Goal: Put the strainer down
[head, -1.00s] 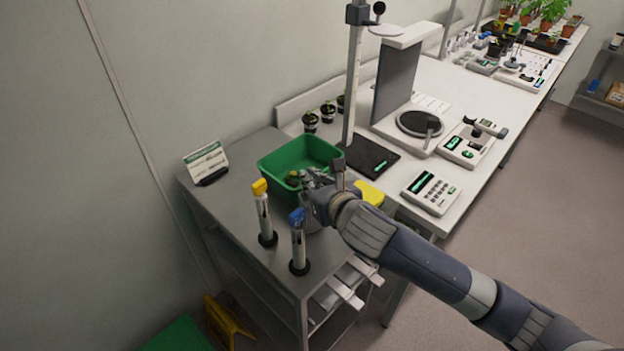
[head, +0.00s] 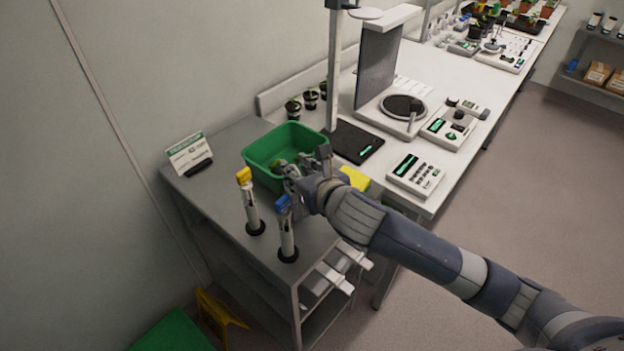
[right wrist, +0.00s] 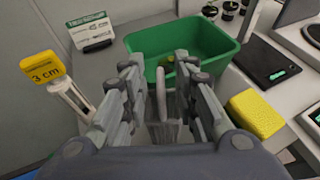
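A light grey upright piece, which looks like the strainer's handle (right wrist: 161,92), stands between the fingers of my right gripper (right wrist: 160,78) in the right wrist view. A grey body shows below it, mostly covered by the gripper. The fingers are spread, with a gap on both sides of the handle. In the head view my right gripper (head: 303,180) is low over the grey metal cart, just in front of the green bin (head: 262,153). It hides the strainer there, so I cannot see its base. My left gripper is not in view.
A yellow-topped post (head: 250,205) and a blue-topped post (head: 287,235) stand close left of the gripper. A yellow sponge (right wrist: 256,113) lies to its right. A sign (head: 189,154) stands at the cart's back left. The white bench with instruments adjoins the cart.

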